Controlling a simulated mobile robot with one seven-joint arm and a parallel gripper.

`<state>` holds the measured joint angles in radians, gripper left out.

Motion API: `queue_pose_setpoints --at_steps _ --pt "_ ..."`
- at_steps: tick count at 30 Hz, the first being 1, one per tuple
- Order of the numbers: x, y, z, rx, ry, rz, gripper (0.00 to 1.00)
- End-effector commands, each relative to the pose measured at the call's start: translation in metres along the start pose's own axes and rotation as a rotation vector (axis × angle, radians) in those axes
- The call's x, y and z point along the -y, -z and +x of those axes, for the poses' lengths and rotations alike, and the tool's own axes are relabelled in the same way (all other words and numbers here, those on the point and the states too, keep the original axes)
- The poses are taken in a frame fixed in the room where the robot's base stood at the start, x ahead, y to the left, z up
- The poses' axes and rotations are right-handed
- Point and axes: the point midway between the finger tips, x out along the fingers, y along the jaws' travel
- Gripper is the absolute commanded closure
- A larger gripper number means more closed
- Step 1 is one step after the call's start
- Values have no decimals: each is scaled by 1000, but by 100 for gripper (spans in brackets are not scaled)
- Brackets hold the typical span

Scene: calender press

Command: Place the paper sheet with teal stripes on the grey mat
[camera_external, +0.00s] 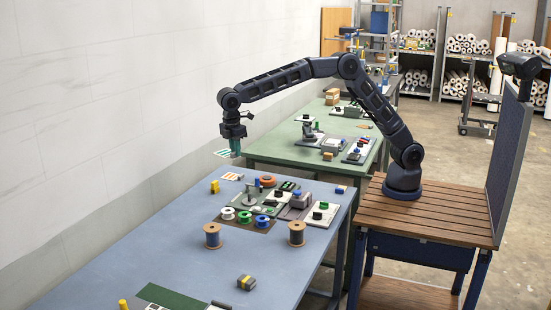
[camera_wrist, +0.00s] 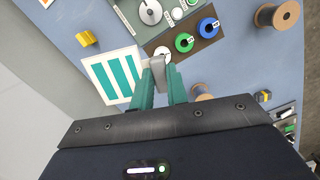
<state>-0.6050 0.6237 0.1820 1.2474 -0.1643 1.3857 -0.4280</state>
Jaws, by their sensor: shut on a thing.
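The paper sheet with teal stripes (camera_wrist: 113,76) is white with broad teal bars. In the wrist view it sticks out to the left of my gripper (camera_wrist: 160,82), whose teal fingers are shut on a small grey tab at its edge. In the external view my gripper (camera_external: 235,150) hangs above the far end of the blue table, with the sheet (camera_external: 221,153) beside its fingertips, clear of the tabletop. Several mats and boards lie below; a greyish one (camera_external: 290,214) is among them, partly covered. I cannot tell for certain which is the grey mat.
An orange-striped sheet (camera_external: 231,176) and a yellow block (camera_external: 215,186) lie near the table's wall side. The blue table's (camera_external: 150,240) left middle is clear. A green table (camera_external: 270,148) stands behind.

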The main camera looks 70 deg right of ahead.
Motion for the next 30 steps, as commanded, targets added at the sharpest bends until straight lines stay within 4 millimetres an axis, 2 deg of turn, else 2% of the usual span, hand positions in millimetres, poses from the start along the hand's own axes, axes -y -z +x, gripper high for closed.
queue_pose_setpoints --at_steps 1,6,15,18,24,30 --pt "18 18 0 0 -4 -44 100" --pt "68 65 -4 0 -21 -180 100" --pt "128 109 -6 2 -36 -323 100" --pt "138 116 -3 3 -39 -348 100" --pt "136 118 29 5 -37 -344 100" --pt "136 121 49 4 -37 -344 100"
